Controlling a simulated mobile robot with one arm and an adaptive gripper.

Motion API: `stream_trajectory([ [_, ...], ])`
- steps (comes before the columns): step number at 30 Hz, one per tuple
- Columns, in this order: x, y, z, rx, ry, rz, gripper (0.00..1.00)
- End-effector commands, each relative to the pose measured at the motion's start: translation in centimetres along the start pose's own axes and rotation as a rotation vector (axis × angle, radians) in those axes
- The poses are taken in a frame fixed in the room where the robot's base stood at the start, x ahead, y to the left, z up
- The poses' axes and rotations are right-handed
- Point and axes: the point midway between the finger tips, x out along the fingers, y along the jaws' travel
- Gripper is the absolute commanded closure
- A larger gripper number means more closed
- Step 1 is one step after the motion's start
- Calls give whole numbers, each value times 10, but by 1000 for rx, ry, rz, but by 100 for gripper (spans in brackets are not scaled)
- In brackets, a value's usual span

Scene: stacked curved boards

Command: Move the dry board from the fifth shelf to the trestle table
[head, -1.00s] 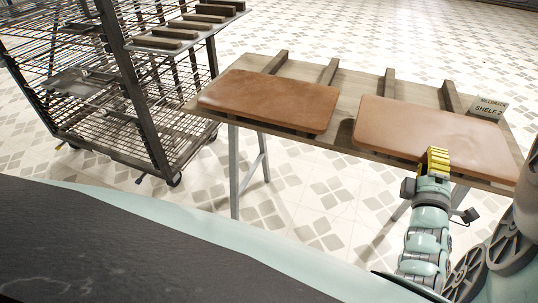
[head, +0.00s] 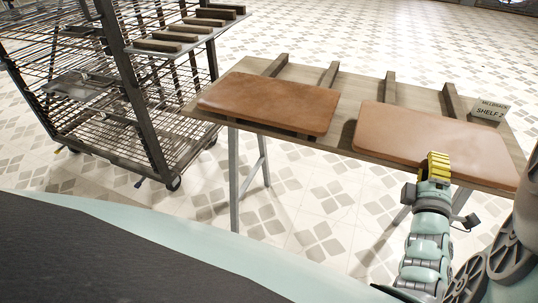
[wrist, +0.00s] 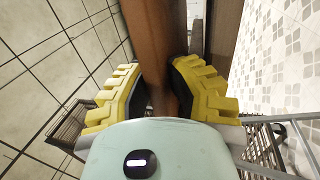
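Two brown, smooth boards lie side by side on the trestle table (head: 345,98): a left board (head: 268,103) and a right board (head: 440,140). Neither bears a visible mark telling whether it is the dry board. My gripper (head: 437,164) is at the front edge of the right board. In the wrist view, my yellow fingers (wrist: 164,95) stand apart on either side of that board's brown edge (wrist: 152,40), with a narrow gap at the left pad. Contact at the right pad is unclear. The fingertips' far side is hidden in the head view.
Dark battens (head: 450,100) lie across the table beneath the boards. A small sign (head: 489,110) reading "SHELF 2" stands at the table's right end. A wheeled wire rack (head: 150,120) stands at left, its upper shelf holding bare battens. Tiled floor is clear behind the table.

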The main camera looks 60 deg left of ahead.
Motion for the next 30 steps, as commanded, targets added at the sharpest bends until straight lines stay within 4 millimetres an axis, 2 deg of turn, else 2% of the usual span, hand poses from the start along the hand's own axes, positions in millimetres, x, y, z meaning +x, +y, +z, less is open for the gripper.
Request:
stream_trajectory([
  [1,1,2,0,0,1,5,77],
  [6,0,1,0,0,1,2,62],
  [30,-1,-3,-1,0,2,-2,62],
])
